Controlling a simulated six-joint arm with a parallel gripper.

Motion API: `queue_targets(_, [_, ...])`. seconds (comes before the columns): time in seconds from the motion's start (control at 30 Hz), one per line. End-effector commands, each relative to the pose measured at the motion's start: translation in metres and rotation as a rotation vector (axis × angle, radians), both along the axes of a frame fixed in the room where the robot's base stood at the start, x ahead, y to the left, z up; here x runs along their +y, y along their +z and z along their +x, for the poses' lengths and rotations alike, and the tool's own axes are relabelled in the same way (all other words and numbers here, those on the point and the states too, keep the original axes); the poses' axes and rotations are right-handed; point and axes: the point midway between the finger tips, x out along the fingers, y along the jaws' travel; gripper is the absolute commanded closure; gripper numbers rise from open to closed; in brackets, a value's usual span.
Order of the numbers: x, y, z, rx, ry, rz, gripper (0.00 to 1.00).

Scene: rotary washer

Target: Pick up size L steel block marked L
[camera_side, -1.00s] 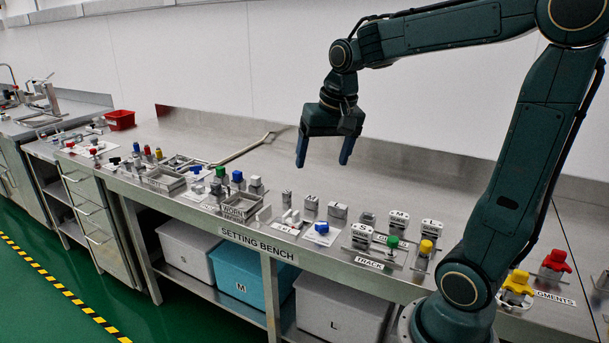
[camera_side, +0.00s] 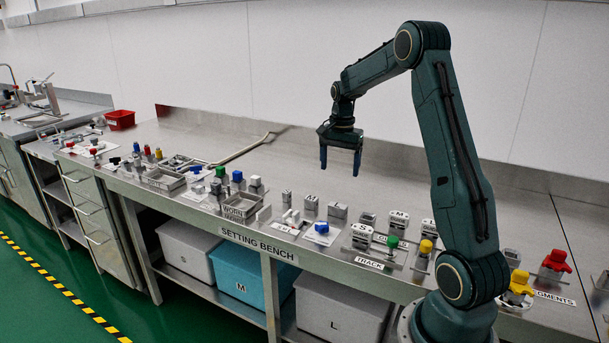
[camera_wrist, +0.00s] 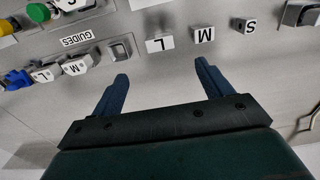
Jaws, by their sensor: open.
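The steel block marked L (camera_wrist: 160,44) lies on the bench and shows in the wrist view just beyond the gap between my fingertips. In the side view this block (camera_side: 337,211) is the rightmost of a short row of small steel blocks. Beside it in the wrist view are the blocks marked M (camera_wrist: 203,35) and S (camera_wrist: 248,26). My gripper (camera_side: 340,170) is open and empty, pointing down above and apart from the L block. Its two blue fingers (camera_wrist: 161,72) also show in the wrist view.
White-faced pieces marked S (camera_side: 362,233), M (camera_side: 398,220) and L (camera_side: 430,228) stand to the right, near green and yellow knobs. The bench behind the row is mostly clear.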

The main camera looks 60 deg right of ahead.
Motion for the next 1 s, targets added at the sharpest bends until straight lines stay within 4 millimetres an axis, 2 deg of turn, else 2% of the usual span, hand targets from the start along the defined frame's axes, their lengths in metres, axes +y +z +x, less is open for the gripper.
queue_targets(0.43, [-0.004,-0.014,-0.001,0.006,-0.016,0.005,0.22])
queue_targets(0.8, [-0.004,-0.066,-0.001,0.007,-0.015,0.006,0.22])
queue_targets(1.0, [-0.004,-0.086,-0.001,0.005,-0.015,0.005,0.22])
